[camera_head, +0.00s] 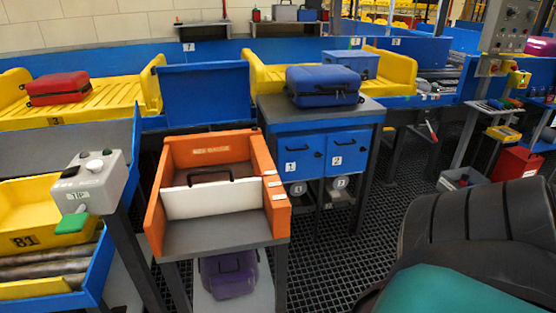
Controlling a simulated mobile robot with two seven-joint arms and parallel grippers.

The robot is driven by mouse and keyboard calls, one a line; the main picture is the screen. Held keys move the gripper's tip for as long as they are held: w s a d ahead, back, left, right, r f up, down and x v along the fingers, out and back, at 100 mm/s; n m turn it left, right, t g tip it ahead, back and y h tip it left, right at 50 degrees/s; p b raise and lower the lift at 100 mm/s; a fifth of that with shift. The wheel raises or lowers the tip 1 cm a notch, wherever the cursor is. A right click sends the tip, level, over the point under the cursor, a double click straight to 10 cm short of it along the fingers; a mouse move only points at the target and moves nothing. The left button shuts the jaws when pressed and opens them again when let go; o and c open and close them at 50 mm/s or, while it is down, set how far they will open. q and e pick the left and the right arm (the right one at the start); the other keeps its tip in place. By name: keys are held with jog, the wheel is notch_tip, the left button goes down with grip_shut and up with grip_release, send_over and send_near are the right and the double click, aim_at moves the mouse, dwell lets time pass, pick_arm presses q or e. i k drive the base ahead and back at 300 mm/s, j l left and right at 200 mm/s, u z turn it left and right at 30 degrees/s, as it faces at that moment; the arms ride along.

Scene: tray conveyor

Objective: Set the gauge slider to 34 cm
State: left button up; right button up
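The orange bag gauge (156,218) stands on a grey stand at the centre left. It has a tall orange back wall with lettering and two side walls. A white slider panel (205,203) stands upright across it between the side walls. A black handle (190,180) rises above the panel's top edge. Several small white labels (274,184) sit on top of the right wall; their figures are too small to read. The grey gauge floor (215,234) in front of the panel is bare. Neither of my grippers shows in this view.
A purple bag (228,275) lies on a shelf under the gauge. A grey control box (92,180) on a post stands close at left. A blue cabinet (322,150) bearing a blue suitcase (323,86) stands behind right. Dark grid floor (340,250) is open to the right.

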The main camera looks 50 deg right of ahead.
aim_at(189, 200)
jog(key=l+z, duration=0.1)
jog(key=z, duration=1.15)
jog(key=i+j, duration=0.05)
